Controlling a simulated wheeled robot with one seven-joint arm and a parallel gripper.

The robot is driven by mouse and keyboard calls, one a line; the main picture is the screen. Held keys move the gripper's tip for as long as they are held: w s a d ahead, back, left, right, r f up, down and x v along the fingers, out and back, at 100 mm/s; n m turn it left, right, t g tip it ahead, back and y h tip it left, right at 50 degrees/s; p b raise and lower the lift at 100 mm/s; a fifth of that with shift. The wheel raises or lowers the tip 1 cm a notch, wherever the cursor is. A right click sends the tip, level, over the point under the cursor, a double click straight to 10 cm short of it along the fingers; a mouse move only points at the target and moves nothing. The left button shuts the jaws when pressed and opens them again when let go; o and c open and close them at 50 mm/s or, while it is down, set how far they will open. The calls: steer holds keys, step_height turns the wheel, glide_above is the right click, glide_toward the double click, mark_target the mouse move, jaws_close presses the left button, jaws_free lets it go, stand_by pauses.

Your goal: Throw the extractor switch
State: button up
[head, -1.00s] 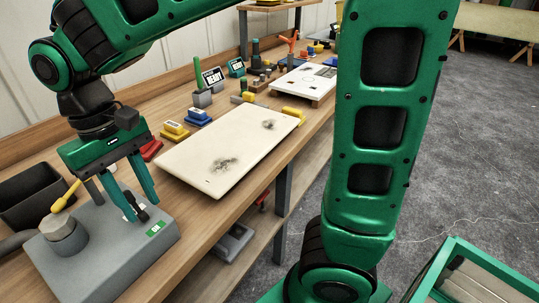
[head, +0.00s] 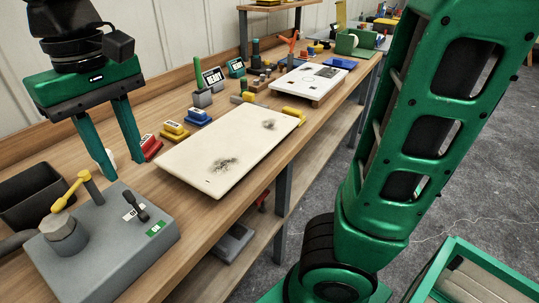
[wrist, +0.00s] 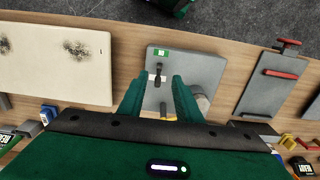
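The switch is a black lever (head: 138,206) on top of a grey box (head: 95,250) at the near left of the bench. It leans toward the back left in the head view, between a green label (head: 155,229) and a white one. The lever also shows in the wrist view (wrist: 158,73), near the green label. My gripper (head: 124,168) is open and empty, above and behind the box, clear of the lever. In the wrist view its fingers (wrist: 158,98) stand apart, with the lever beyond the gap between them.
A pale panel (head: 228,155) lies to the right on the bench. Several red, yellow and blue blocks stand near the wall.

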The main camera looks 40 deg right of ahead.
steer(key=s+d+f+m, duration=0.2)
steer(key=d+f, duration=0.1)
steer(key=d, duration=0.6)
steer(key=s+d+f+m, duration=0.2)
steer(key=d+f, duration=0.2)
steer(key=d, duration=0.5)
steer(key=s+d+f+m, duration=0.1)
steer(key=d+f+m, duration=0.2)
steer(key=d, duration=0.6)
steer(key=shift+s+d+f, duration=0.25)
steer(key=shift+s+f, duration=0.15)
steer(key=shift+f, duration=0.2)
steer(key=shift+s+d, duration=0.1)
steer(key=s+d+f+m, duration=0.2)
steer(key=s+d+f, duration=0.2)
steer(key=s, duration=0.3)
steer(key=shift+d+f+m, duration=0.25)
steer(key=shift+d+m, duration=0.05)
steer(key=shift+d, duration=0.35)
steer(key=shift+s, duration=0.1)
